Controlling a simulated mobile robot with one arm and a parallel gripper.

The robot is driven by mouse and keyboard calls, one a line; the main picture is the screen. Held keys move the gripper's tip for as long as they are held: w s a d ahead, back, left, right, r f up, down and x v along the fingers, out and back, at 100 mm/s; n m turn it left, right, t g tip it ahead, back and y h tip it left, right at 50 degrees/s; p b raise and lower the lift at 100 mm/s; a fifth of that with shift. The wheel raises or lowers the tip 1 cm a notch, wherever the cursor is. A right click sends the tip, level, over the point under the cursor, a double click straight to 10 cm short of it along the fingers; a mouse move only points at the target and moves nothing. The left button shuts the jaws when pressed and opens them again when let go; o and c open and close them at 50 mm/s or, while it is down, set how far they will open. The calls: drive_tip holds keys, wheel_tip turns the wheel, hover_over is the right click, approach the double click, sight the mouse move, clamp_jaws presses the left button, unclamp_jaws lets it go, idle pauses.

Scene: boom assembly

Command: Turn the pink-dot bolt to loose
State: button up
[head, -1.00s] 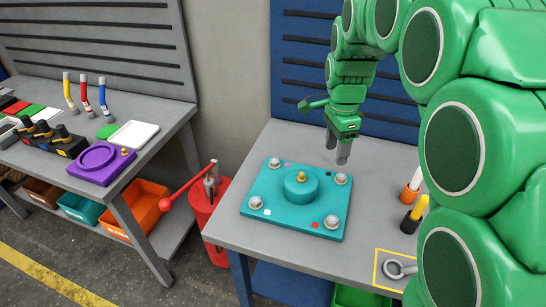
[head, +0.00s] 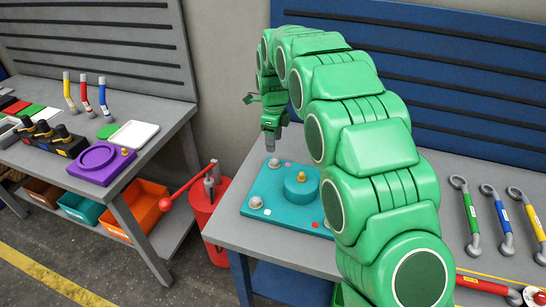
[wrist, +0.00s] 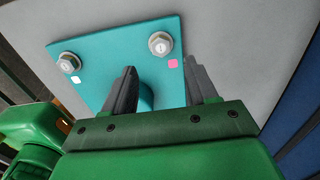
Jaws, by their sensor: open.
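The pink-dot bolt (head: 274,164) is a grey hex bolt at the back left corner of the teal plate (head: 252,186), beside a pink square. In the wrist view the bolt (wrist: 160,43) and its pink square (wrist: 173,63) lie ahead of and between my fingertips. My gripper (head: 269,146) is open and empty, pointing down just above this bolt and apart from it. Its two dark fingers (wrist: 160,70) show in the wrist view, spread apart. The bolt's head is not between the jaws.
Another bolt (head: 256,203) with a white square sits at the plate's front left corner. A round teal boss (head: 300,188) with a gold knob stands mid-plate. My arm hides the plate's right side. Wrenches (head: 470,215) lie at the right. A red lever (head: 190,187) stands left of the table.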

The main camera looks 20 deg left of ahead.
sight(273, 160)
drive_tip(key=shift+a+f, duration=0.1)
drive_tip(key=shift+f, duration=3.9)
drive_tip(key=c, duration=1.1)
drive_tip(key=shift+o, duration=0.2)
drive_tip(key=shift+n, duration=0.3)
